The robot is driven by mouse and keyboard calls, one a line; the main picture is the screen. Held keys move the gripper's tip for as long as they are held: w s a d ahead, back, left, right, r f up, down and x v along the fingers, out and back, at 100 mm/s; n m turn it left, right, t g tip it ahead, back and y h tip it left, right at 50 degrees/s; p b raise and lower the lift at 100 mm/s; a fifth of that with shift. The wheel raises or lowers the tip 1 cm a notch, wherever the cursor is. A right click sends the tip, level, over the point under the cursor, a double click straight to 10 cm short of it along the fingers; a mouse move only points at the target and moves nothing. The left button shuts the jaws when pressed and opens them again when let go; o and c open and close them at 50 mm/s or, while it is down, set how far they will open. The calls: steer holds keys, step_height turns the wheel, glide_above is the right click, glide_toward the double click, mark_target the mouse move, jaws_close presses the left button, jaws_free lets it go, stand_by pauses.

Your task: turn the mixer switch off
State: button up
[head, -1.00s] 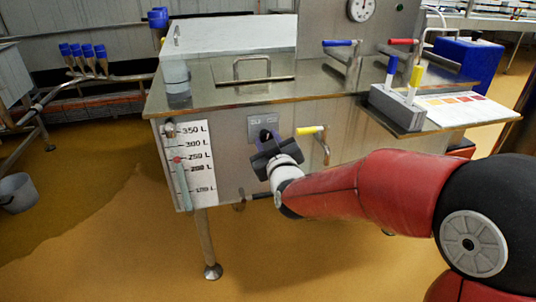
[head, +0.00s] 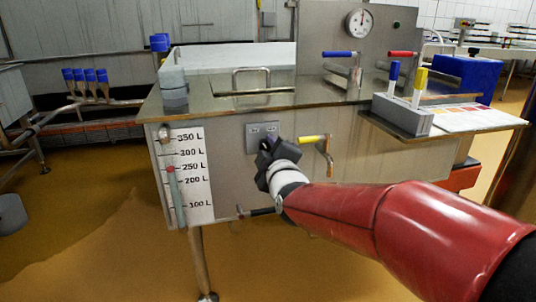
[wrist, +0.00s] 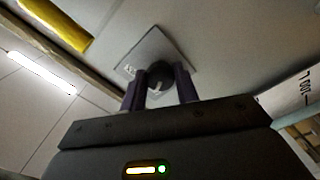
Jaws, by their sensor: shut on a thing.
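The mixer switch is a dark round knob (wrist: 160,72) with a pale mark, on a square grey metal plate (head: 262,128) on the front of the steel vat. The plate (wrist: 150,48) shows tilted in the wrist view. My gripper (head: 265,148) is at the lower part of the plate in the head view and hides the knob there. In the wrist view my gripper (wrist: 160,84) has one finger on each side of the knob and is shut on it. The switch's position labels are too small to read.
A yellow-handled tap (head: 316,140) sticks out just right of my gripper. A level scale (head: 190,175) is at the left of the vat front. A grey holder (head: 402,115) stands on a side shelf above my arm. A lower valve handle (head: 262,211) lies below my gripper.

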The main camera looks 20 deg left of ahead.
stand_by(0.4)
steer(key=o, duration=1)
steer(key=shift+c, duration=0.2)
steer(key=v, duration=0.7)
steer(key=shift+s+d, duration=0.2)
steer(key=shift+s, duration=0.1)
steer(key=s+d+m+g+h+p, duration=0.25)
steer(key=d+m+p, duration=0.2)
steer(key=d, duration=0.55)
steer(key=s+d+m+g+h+p, duration=0.25)
steer(key=s+d+m+h, duration=0.2)
steer(key=d, duration=0.45)
steer(key=s+d+f+m+g+h+p, duration=0.1)
steer(key=s+d+m+g+p, duration=0.3)
steer(key=s+d+m, duration=0.5)
steer(key=s+d+h, duration=0.1)
steer(key=s+d, duration=0.1)
steer(key=s, duration=0.3)
steer(key=shift+f+g, duration=0.25)
steer(key=shift+g, duration=0.15)
